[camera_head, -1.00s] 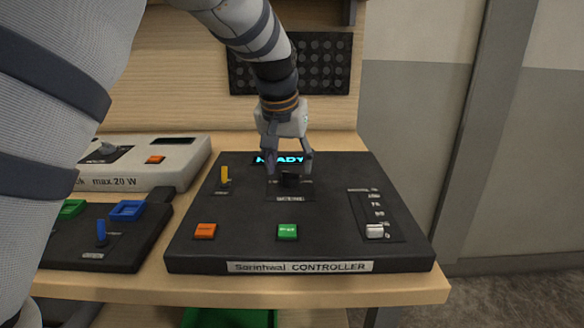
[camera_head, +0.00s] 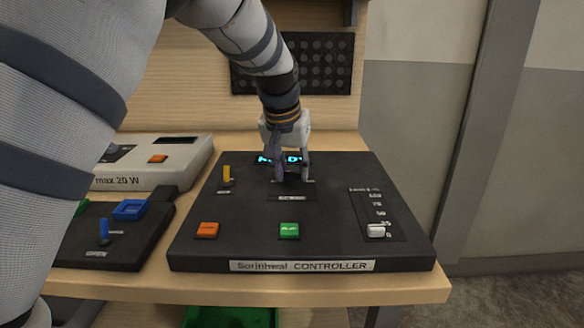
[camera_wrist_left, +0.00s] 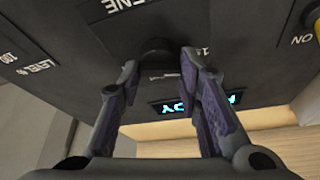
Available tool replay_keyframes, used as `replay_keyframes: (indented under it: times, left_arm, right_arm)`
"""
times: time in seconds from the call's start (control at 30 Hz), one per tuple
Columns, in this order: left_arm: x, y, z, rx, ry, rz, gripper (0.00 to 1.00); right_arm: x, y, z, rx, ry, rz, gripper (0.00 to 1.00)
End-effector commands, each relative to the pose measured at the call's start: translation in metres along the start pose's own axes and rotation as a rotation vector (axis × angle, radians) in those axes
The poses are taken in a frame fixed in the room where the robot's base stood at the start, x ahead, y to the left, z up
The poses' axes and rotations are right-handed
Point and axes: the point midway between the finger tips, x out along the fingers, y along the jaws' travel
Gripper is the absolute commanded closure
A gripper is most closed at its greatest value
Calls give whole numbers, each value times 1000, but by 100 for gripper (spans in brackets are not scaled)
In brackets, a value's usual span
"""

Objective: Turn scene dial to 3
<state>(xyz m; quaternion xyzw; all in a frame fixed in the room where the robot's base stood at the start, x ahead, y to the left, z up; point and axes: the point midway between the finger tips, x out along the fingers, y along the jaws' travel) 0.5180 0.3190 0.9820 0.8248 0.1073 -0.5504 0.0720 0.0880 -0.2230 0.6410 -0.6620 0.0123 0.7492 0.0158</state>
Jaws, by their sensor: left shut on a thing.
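The black controller (camera_head: 335,210) lies on the wooden bench, with a lit display (camera_head: 265,159) partly covered by my gripper. My left gripper (camera_head: 292,180) reaches down from above to the scene dial near its middle. In the left wrist view the dial (camera_wrist_left: 157,48) is a round black knob between the fingertips of the left gripper (camera_wrist_left: 160,68), which is shut on it. In the head view the fingers hide most of the dial, and its pointer setting cannot be read. My right gripper is not in view.
The controller also has a yellow switch (camera_head: 227,175), an orange button (camera_head: 206,230), a green button (camera_head: 289,231) and a white level slider (camera_head: 376,230). A white device (camera_head: 165,165) and another dark panel (camera_head: 120,240) stand to the left.

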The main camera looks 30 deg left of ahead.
Motion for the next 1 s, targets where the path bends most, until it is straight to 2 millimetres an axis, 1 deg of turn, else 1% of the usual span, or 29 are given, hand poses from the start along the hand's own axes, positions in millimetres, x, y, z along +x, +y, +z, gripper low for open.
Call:
replay_keyframes:
  times: [0.27, 0.73, 1.0]
  left_arm:
    - [0, -1, 0, 150, -1, 67, 96]
    - [2, -3, -1, 561, 0, 236, 96]
    - [4, -4, -1, 798, -2, 333, 96]
  right_arm:
    - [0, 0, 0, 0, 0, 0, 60]
    - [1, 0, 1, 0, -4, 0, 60]
    - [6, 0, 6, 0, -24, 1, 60]
